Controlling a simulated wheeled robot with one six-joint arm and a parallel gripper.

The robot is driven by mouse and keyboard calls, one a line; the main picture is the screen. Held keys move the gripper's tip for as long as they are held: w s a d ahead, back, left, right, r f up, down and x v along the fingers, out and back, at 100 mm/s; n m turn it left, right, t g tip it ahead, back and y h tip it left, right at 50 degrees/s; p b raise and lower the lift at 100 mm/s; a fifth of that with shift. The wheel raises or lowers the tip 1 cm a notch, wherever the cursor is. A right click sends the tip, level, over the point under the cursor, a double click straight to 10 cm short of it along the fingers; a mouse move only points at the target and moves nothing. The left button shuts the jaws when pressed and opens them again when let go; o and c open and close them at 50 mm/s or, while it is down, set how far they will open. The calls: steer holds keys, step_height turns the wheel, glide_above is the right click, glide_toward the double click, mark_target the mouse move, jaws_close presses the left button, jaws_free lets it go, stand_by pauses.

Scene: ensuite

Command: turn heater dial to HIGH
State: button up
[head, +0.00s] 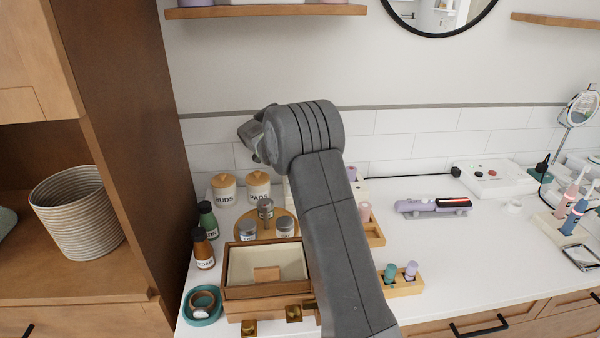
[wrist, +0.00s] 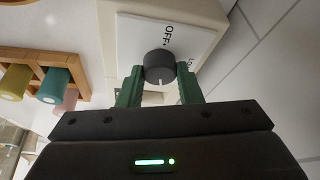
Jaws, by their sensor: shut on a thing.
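The heater dial (wrist: 159,68) is a round black knob with a white pointer line. In the wrist view it stands on a white label plate (wrist: 140,35) on a cream heater body (wrist: 200,12). The plate reads OFF above the knob, and part of another label beginning with L shows at the right. The pointer line is toward the bottom of the picture, toward my gripper. My gripper (wrist: 160,88) has its green fingers on both sides of the knob, shut on it. No HIGH label is visible. In the head view my arm hides the fingers and dial.
In the wrist view a wooden rack (wrist: 45,65) with coloured pegs is at left. In the head view a wooden box (head: 265,292), lidded jars (head: 224,190) and brown bottle (head: 203,250) crowd the arm's left. A lilac styler (head: 433,206) lies right; counter around it is fairly clear.

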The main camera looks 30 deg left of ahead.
steer(key=shift+m+g+h+p, duration=0.45)
steer(key=shift+m+p, duration=0.25)
steer(key=shift+m, duration=0.9)
steer(key=shift+a, duration=0.1)
steer(key=o, duration=1)
steer(key=v, duration=1.3)
steer(key=shift+a+r+p, duration=0.1)
steer(key=shift+r+p, duration=0.25)
steer(key=shift+r, duration=0.05)
